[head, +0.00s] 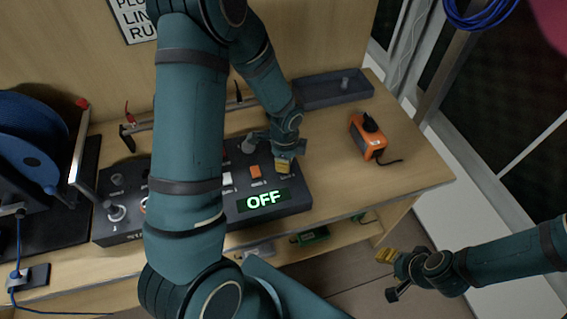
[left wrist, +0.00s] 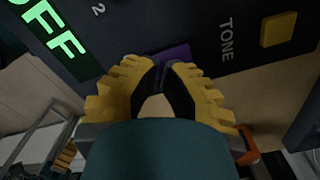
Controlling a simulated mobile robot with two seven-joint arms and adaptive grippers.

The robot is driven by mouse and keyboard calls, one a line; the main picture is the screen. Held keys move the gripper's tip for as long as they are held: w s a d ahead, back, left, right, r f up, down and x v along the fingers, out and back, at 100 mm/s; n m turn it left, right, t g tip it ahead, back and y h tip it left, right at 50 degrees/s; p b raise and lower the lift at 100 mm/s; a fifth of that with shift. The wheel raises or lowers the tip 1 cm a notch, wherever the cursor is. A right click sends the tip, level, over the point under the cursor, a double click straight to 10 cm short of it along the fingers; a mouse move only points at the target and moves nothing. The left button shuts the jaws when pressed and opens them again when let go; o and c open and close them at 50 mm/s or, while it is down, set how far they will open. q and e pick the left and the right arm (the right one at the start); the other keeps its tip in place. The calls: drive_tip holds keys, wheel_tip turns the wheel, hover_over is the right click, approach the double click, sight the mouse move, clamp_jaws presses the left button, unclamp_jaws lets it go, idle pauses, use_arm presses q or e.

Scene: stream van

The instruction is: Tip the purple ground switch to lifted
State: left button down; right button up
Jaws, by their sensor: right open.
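The purple ground switch (left wrist: 176,53) shows in the left wrist view as a small purple patch at the edge of the dark control panel (left wrist: 222,22), just beyond my fingertips. Its lever position cannot be told. My left gripper (left wrist: 163,68) has its yellow, black-padded fingers drawn together at the tips, right at the switch; whether they touch it is unclear. In the head view my left gripper (head: 286,164) is over the panel's right end (head: 290,202) and hides the switch. My right gripper (head: 386,256) is open and empty, off the bench's front right.
The panel has a green OFF display (head: 262,201), an orange button (head: 255,171) and a yellow button (left wrist: 278,29) by the TONE label. An orange box with a black knob (head: 368,138) stands right on the bench. A grey tray (head: 325,91) lies behind. A blue cable reel (head: 30,135) stands left.

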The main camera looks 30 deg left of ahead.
use_arm(q)
drive_tip(key=shift+f+b, duration=0.4)
drive_tip(key=shift+f, duration=0.15)
drive_tip(key=shift+r, duration=0.15)
drive_tip(key=shift+r+p, duration=2.7)
drive_tip(key=shift+r, duration=0.7)
